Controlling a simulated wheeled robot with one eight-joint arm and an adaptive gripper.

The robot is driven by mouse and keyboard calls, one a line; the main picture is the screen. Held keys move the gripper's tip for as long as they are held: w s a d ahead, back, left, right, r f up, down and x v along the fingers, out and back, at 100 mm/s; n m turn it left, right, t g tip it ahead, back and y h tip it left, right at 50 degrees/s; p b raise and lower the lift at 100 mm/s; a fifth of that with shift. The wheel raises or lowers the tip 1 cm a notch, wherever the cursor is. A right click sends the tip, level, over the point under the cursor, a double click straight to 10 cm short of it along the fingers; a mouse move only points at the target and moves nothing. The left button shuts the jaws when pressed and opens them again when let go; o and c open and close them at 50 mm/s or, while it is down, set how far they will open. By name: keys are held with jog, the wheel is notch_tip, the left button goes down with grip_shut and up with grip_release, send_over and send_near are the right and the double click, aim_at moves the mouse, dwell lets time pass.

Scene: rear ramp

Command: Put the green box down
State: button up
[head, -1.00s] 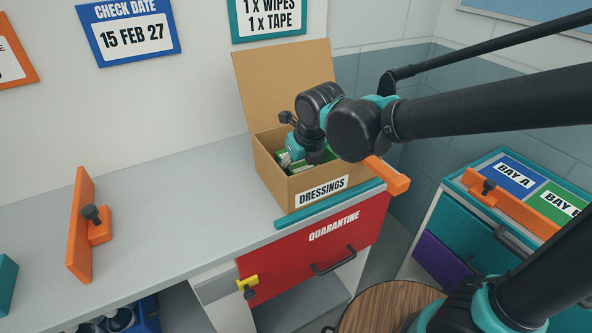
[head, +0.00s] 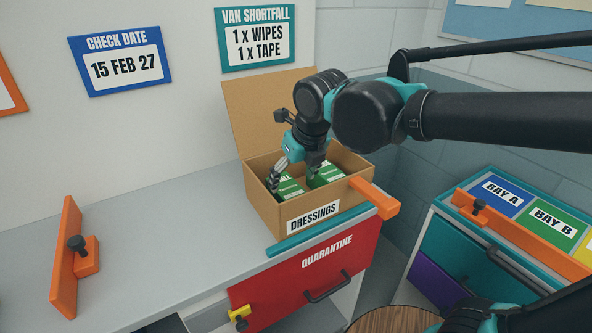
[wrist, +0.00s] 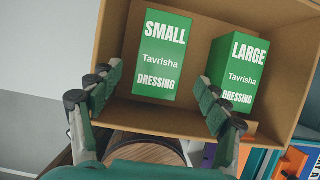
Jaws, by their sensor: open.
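Two green boxes stand inside the cardboard box (head: 266,211) labelled DRESSINGS. In the wrist view, the green box marked SMALL (wrist: 162,62) is at the left and the one marked LARGE (wrist: 237,72) is at the right, apart from each other. In the head view they show partly (head: 289,187), (head: 325,174) behind my gripper. My gripper (wrist: 160,95) is open and empty, its fingers spread wide above the cardboard box. I cannot tell from the head view whether a fingertip touches a green box.
The cardboard box has its flap raised at the back and stands on a grey counter (head: 170,205). An orange bar (head: 375,197) sits at its right front corner. A red QUARANTINE drawer (head: 310,275) is below. The counter's left part is mostly clear, beside an orange stop (head: 66,257).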

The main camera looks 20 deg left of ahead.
jog(key=shift+v, duration=1.65)
jog(key=shift+c, duration=0.2)
